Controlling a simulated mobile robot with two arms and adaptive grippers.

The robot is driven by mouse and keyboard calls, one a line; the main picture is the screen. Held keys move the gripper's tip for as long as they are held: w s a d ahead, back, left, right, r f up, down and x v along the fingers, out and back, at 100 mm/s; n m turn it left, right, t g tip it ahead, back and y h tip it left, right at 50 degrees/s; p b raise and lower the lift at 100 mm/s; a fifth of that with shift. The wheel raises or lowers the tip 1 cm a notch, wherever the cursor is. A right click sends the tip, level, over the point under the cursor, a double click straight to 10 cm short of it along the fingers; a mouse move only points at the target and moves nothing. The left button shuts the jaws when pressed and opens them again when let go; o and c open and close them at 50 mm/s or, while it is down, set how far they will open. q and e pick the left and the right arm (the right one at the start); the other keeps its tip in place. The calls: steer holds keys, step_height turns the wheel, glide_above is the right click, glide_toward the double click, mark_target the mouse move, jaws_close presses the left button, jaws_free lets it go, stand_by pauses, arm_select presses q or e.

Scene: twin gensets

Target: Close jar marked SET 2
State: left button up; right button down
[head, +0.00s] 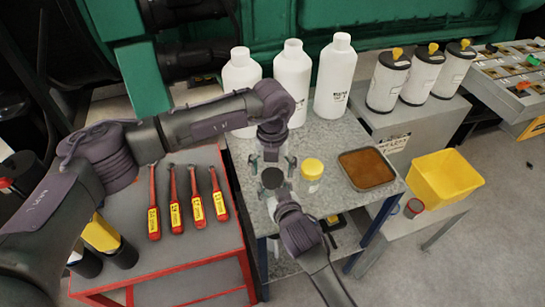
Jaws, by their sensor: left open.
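A small jar with a yellow lid (312,168) stands upright on the grey speckled table (335,135). A dark round top (272,178), perhaps an open jar or a dark cap, shows to its left between my grippers. My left gripper (272,163) is above and around that dark top, pointing down with its fingers apart. My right gripper (279,192) comes up from the bottom and reaches close to the same dark top. Its fingers are mostly hidden, so its grip is unclear. I cannot read a SET 2 mark on either item.
Several white bottles (335,78) stand at the table's back. A tray of brown material (366,168) lies right of the yellow-lidded jar. A yellow bin (443,177) stands further right. Red-handled tools (197,205) lie on the red-edged cart at left. White canisters (421,76) stand back right.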

arm_select(q)
steer(key=shift+f, duration=0.75)
steer(key=c, duration=1.2)
steer(key=m, duration=0.4)
steer(key=shift+c, duration=0.2)
steer(key=m, duration=0.4)
steer(key=shift+m, duration=0.3)
steer(key=m, duration=0.4)
steer(key=shift+m, duration=0.3)
steer(key=m, duration=0.5)
steer(key=shift+m, duration=0.4)
steer(key=o, duration=1.4)
